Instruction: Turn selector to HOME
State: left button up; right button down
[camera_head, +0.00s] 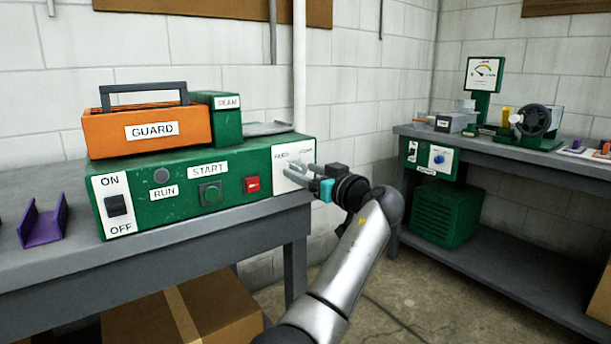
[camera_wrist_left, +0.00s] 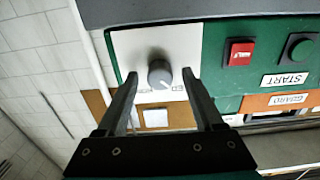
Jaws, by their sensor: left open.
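The selector is a round grey knob (camera_wrist_left: 158,75) on a white plate (camera_wrist_left: 185,42) at the end of the green control box, shown upside down in the left wrist view. In the head view the plate (camera_head: 296,152) is at the box's right end, and my gripper hides the knob. The small lettering on the plate is too blurred to read, and I cannot tell which way the knob points. My left gripper (camera_head: 299,176) is open in front of the plate. In the wrist view its fingers stand on either side of the knob, with gaps showing. My right gripper is not in view.
The green box (camera_head: 150,198) carries an ON/OFF switch (camera_head: 116,205), a green START button (camera_head: 210,193) and a red button (camera_head: 252,184) left of my gripper. An orange GUARD cover (camera_head: 110,133) sits on top. A second bench (camera_head: 490,167) stands at right.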

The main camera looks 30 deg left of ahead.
pick_arm(q)
grip_shut()
dwell(0.6)
